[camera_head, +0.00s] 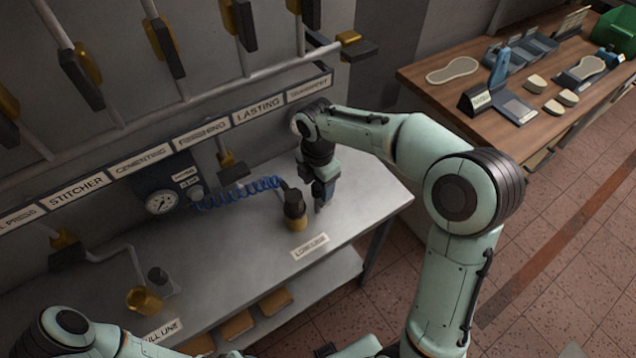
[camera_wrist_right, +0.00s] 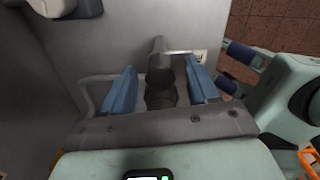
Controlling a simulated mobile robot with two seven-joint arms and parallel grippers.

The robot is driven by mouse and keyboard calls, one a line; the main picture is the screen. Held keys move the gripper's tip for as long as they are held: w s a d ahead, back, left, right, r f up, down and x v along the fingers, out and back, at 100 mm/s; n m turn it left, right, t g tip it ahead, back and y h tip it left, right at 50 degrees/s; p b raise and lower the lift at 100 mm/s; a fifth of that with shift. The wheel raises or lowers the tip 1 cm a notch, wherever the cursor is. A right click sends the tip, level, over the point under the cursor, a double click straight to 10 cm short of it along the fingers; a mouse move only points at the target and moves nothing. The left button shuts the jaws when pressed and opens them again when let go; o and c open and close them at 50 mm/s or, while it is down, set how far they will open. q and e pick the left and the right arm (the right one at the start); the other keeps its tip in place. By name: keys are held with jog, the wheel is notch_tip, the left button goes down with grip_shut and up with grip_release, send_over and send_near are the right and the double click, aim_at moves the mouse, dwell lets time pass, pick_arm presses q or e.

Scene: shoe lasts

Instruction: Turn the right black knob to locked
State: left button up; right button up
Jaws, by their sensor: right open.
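The right black knob (camera_head: 294,203) stands on a brass base on the grey bench, behind a label that seems to read "LOW LINE". A blue coiled hose reaches it from the left. My right gripper (camera_head: 322,193) is just right of the knob, pointing down. In the right wrist view my right gripper (camera_wrist_right: 160,68) has its two blue fingers spread apart, with a dark cylindrical part, apparently the knob (camera_wrist_right: 160,73), showing between them. I cannot tell whether the fingers touch it. The knob's marking is too small to read.
A pressure gauge (camera_head: 160,202) is on the wall behind. Pipes with black-and-brass pieces (camera_head: 238,22) hang above. A wooden table (camera_head: 430,78) stands right. The bench (camera_head: 375,195) is clear right of the gripper.

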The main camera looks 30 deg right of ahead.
jog(key=c, duration=1)
jog(key=shift+c, duration=0.2)
jog(key=m, duration=0.8)
jog(key=shift+m, duration=0.3)
jog(key=m, duration=0.4)
jog(key=shift+m, duration=0.3)
jog(key=m, duration=0.4)
jog(key=shift+m, duration=0.3)
